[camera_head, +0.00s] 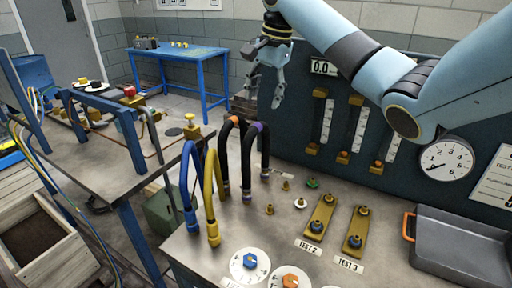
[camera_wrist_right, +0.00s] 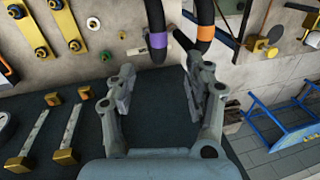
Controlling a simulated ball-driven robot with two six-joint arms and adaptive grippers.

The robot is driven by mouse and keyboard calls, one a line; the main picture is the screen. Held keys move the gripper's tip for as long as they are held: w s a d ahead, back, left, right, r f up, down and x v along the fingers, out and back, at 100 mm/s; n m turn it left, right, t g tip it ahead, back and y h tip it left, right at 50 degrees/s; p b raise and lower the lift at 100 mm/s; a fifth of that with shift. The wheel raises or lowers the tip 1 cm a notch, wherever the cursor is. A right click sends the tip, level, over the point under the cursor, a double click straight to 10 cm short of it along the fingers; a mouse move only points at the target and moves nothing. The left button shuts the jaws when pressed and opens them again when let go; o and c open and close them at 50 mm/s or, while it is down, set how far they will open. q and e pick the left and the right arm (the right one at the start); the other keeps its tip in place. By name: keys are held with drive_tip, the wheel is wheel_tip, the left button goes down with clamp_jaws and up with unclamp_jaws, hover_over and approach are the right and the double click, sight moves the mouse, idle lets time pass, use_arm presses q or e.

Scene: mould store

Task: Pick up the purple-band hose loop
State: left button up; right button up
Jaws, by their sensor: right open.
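The purple-band hose loop (camera_head: 265,152) is a black arch standing on the grey bench (camera_head: 240,225), with its purple band near the top. In the right wrist view its black bend and purple band (camera_wrist_right: 158,40) show ahead of the fingers, slightly left of centre. My right gripper (camera_head: 264,98) is open and empty, above and apart from the loop in the head view. In the wrist view its two fingers (camera_wrist_right: 160,72) are spread wide, with nothing between them. My left gripper is in neither view.
A black orange-band loop (camera_head: 225,150) stands close beside it, with a yellow loop (camera_head: 210,195) and blue loop (camera_head: 186,185) further left. The dark gauge panel (camera_head: 300,115) rises behind. A grey tray (camera_head: 460,245) sits at right.

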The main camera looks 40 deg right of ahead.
sight(259, 123)
drive_tip(key=f, duration=0.4)
drive_tip(key=shift+w+a, duration=0.2)
drive_tip(key=shift+w, duration=0.15)
drive_tip(key=shift+f, duration=0.3)
drive_tip(key=shift+f+p, duration=0.35)
drive_tip(key=shift+p, duration=0.05)
drive_tip(key=f, duration=0.2)
drive_tip(key=f+p, duration=0.1)
drive_tip(key=shift+w+f, duration=0.35)
drive_tip(key=shift+w, duration=0.05)
drive_tip(key=shift+w+f, duration=0.1)
drive_tip(key=shift+f, duration=0.3)
drive_tip(key=shift+c, duration=0.4)
drive_tip(key=c, duration=0.4)
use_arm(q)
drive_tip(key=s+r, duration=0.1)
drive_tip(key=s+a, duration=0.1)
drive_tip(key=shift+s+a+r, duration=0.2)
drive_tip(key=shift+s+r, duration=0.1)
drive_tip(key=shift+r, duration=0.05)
use_arm(e)
clamp_jaws()
